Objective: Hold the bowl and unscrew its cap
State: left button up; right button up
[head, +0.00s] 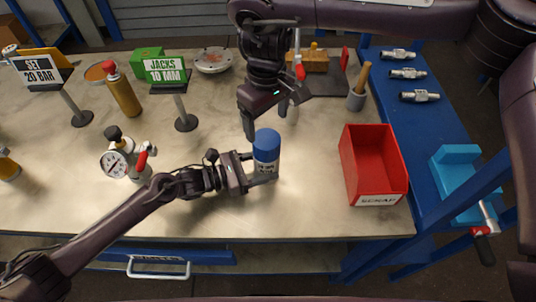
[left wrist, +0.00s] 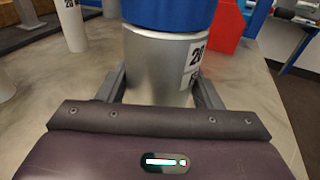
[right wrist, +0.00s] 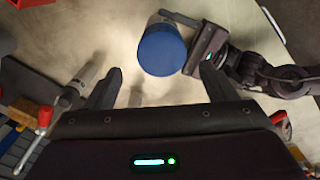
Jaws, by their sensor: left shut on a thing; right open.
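The bowl is a silver cylinder with a label (left wrist: 155,65), upright on the bench, with a blue cap (head: 266,140) on top. My left gripper (head: 258,170) is shut on the silver body below the cap, one finger on each side. My right gripper (head: 273,118) is open and empty, above and behind the cap. In the right wrist view the blue cap (right wrist: 162,50) lies beyond the open fingertips, apart from them.
A red scrap bin (head: 374,165) stands to the right of the bowl. Another silver cylinder (left wrist: 73,25) stands behind it. A pressure gauge (head: 116,164) with a red-handled valve is at the left. Signs on stands (head: 167,72) are at the back left. The bench front is clear.

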aim_at(268, 138)
jog(key=shift+f, duration=3.05)
jog(key=m, duration=0.5)
jog(key=shift+m, duration=0.4)
jog(key=m, duration=0.5)
jog(key=shift+m, duration=0.4)
jog(key=c, duration=1)
jog(key=n, duration=1.4)
